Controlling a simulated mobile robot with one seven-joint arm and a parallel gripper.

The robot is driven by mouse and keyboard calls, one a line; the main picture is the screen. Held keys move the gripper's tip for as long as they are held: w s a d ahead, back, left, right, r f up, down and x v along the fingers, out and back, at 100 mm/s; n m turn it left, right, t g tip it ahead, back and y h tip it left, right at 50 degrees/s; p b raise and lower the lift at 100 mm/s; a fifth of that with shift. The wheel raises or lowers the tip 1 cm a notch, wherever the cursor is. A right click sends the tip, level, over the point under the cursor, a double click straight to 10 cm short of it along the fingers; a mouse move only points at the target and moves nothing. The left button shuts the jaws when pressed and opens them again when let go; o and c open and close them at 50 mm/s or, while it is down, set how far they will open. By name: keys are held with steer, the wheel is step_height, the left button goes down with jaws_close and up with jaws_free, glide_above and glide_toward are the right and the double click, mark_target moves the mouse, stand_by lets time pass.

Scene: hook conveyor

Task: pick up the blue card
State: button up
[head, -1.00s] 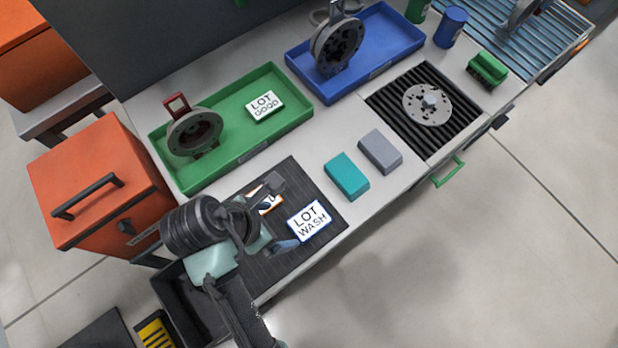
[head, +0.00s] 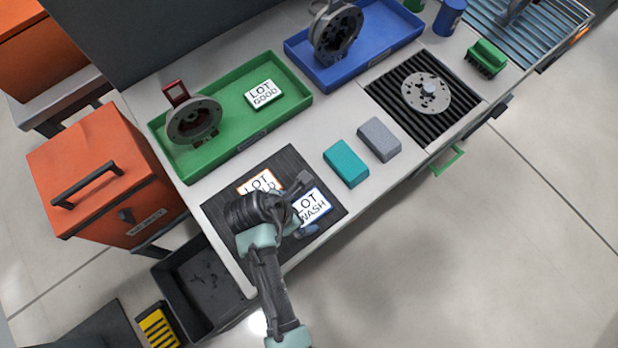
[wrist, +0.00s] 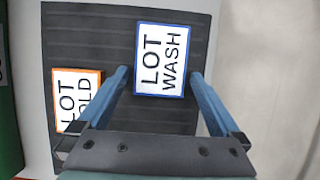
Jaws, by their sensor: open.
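The blue card is a white card with a blue border reading "LOT WASH" (head: 313,207). It lies on the dark ribbed mat (head: 226,205), partly hidden behind my arm in the head view. In the wrist view the blue card (wrist: 161,60) lies ahead, between the lines of the two fingers. My gripper (wrist: 160,74) is open and empty above the mat, with one finger on each side of the card's near part. An orange-bordered card (wrist: 76,97) lies to its left, partly covered by the left finger. It also shows in the head view (head: 262,181).
A teal block (head: 346,163) and a grey block (head: 379,140) lie to the right. A black bin (head: 185,290) and an orange box (head: 105,180) are at left.

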steer(key=c, duration=1.2)
steer(key=shift+o, duration=0.2)
step_height(320, 180, up, 11)
steer(key=p, duration=0.2)
steer(key=shift+r+p, duration=1.45)
steer(key=shift+p, duration=0.8)
